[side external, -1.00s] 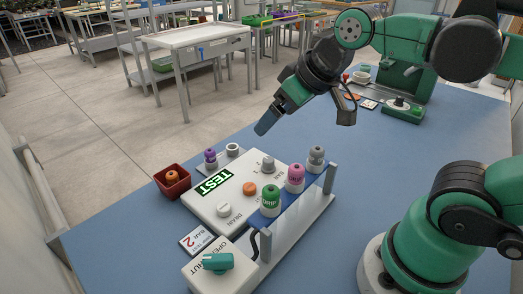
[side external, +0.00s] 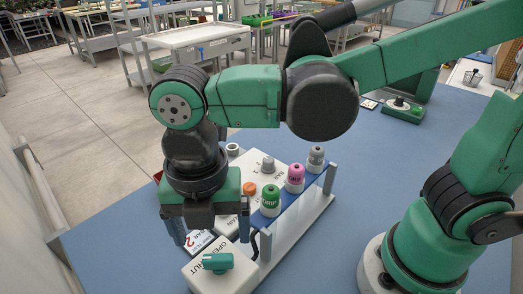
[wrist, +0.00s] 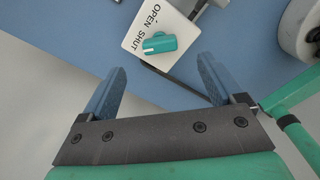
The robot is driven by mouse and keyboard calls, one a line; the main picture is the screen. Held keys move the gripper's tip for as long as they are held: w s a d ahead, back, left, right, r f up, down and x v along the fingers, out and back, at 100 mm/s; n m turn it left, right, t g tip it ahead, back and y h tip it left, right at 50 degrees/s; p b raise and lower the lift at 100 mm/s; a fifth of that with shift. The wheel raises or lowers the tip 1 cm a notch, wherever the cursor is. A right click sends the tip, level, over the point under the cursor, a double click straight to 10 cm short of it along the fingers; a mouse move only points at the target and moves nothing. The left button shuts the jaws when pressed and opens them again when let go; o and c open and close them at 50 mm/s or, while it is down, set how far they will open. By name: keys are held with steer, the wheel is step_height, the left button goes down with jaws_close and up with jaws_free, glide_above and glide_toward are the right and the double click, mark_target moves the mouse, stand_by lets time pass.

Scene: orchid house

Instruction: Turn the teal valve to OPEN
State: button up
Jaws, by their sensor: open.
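The teal valve (side external: 218,262) is a bar-shaped handle on a white block (side external: 196,276) lettered OPEN and SHUT at the near end of the panel. In the wrist view the teal handle (wrist: 160,44) lies roughly crosswise, and its white-marked end is on the SHUT side. My gripper (side external: 210,232) points down above the panel, just behind the valve in the side view. Its two blue fingers are spread with nothing between them. In the wrist view the valve is just ahead of the gap between the fingertips (wrist: 162,65), apart from them.
Beside the valve, a rack holds green (side external: 270,199), pink (side external: 296,178) and grey (side external: 316,157) capped bottles. An orange knob (side external: 249,190) and a grey knob (side external: 268,164) are on the panel. My arm hides much of the panel and most of the red box.

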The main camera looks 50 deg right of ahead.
mark_target(217, 258)
steer(key=shift+f, duration=2.85)
steer(key=c, duration=1.3)
